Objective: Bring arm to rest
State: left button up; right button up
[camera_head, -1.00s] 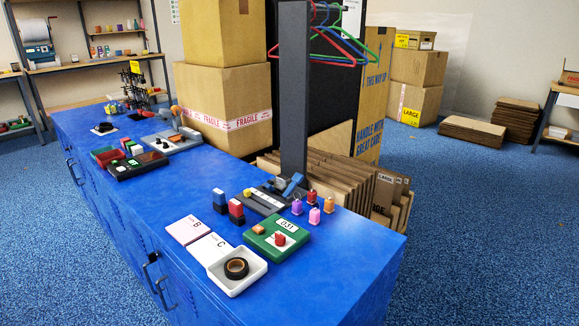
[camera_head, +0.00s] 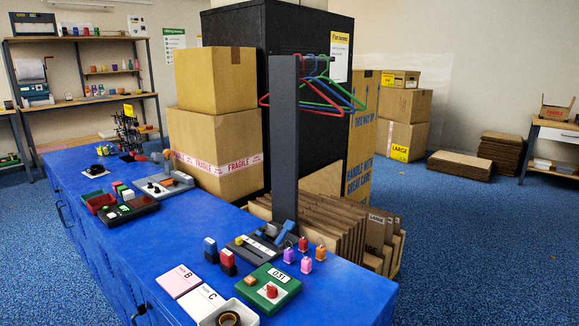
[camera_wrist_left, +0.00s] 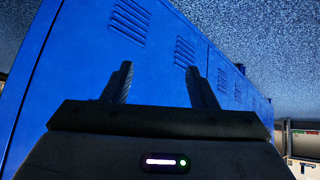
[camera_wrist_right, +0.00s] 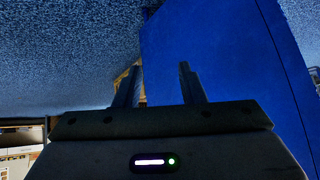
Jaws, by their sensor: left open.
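My left gripper (camera_wrist_left: 158,85) shows in the left wrist view with its two fingers apart and nothing between them. The vented side of the blue cabinet (camera_wrist_left: 75,70) is in front of it. My right gripper (camera_wrist_right: 160,85) shows in the right wrist view, fingers apart and empty, with the blue cabinet and blue carpet (camera_wrist_right: 70,50) beyond. Neither arm shows in the head view.
The blue cabinet top (camera_head: 340,285) carries a dark post (camera_head: 284,140) with hangers, a green device (camera_head: 268,288), a white tray (camera_head: 228,315) and small blocks. Stacked cartons (camera_head: 215,140) stand behind. Open carpet (camera_head: 480,240) lies to the right.

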pick_arm(q)
jog(key=s+a+f+g+y+p, duration=0.1)
jog(key=s+a+f+g+p, duration=0.2)
jog(key=s+f+p, duration=0.4)
jog(key=s+a+f+g+y+p, duration=0.1)
jog(key=s+a+f+g+p, duration=0.2)
jog(key=s+f+p, duration=0.4)
notch_tip(320, 180, down, 6)
jog(key=shift+s+a+f+g, duration=0.1)
jog(key=shift+s+a+g, duration=0.25)
jog(key=shift+s, duration=0.45)
pick_arm(e)
jog(key=s+d+f+g+h, duration=0.1)
jog(key=s+d+f+g, duration=0.2)
jog(key=s+f, duration=0.5)
jog(key=s+d+f+g+h, duration=0.1)
jog(key=s+d+f+g, duration=0.2)
jog(key=s+f, duration=0.4)
notch_tip(320, 180, down, 5)
jog(key=shift+s+d+f+g, duration=0.1)
jog(key=shift+s+d+g, duration=0.2)
jog(key=shift+s+d, duration=0.05)
